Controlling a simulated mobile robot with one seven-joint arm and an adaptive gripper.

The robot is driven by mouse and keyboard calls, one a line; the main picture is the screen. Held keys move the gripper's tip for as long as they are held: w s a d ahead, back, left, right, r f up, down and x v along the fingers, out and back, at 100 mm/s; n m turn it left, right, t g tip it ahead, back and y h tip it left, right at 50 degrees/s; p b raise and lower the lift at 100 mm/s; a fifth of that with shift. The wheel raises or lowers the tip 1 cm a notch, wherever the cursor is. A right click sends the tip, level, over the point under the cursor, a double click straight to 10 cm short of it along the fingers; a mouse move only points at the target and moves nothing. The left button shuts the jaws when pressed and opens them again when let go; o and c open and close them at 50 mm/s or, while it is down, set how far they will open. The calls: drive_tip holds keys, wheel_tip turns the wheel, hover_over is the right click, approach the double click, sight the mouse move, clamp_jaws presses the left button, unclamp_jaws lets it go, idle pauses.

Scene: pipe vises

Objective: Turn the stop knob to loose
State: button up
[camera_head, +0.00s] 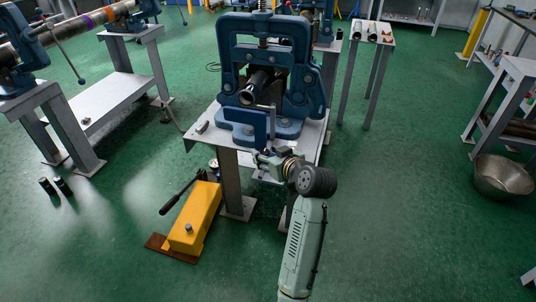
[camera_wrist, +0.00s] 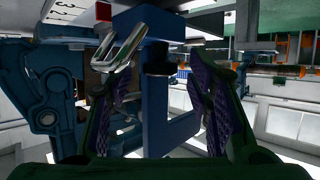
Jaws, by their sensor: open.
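The blue pipe vise (camera_head: 263,70) stands on a metal bench, with a pipe (camera_head: 255,88) held in its opening. A short black cylindrical part (camera_wrist: 157,57), which looks like the stop knob, sits on a blue plate (camera_wrist: 185,127) in the wrist view. I cannot make out the knob in the head view. My gripper (camera_head: 268,163) is just in front of the bench's front edge, below the vise. In the wrist view my gripper (camera_wrist: 162,85) is open, its purple-padded fingers on either side of the black part. I see no clear contact, and the knob's turn cannot be read.
The bench top (camera_head: 205,141) carries the vise. A yellow hydraulic pump (camera_head: 194,220) with a black lever stands on the floor at front left. A small table (camera_head: 372,33) is behind right, and a metal bowl (camera_head: 502,177) is at far right. Green floor right of my arm is clear.

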drive_tip(key=v, duration=1.2)
drive_tip(key=shift+f, duration=0.15)
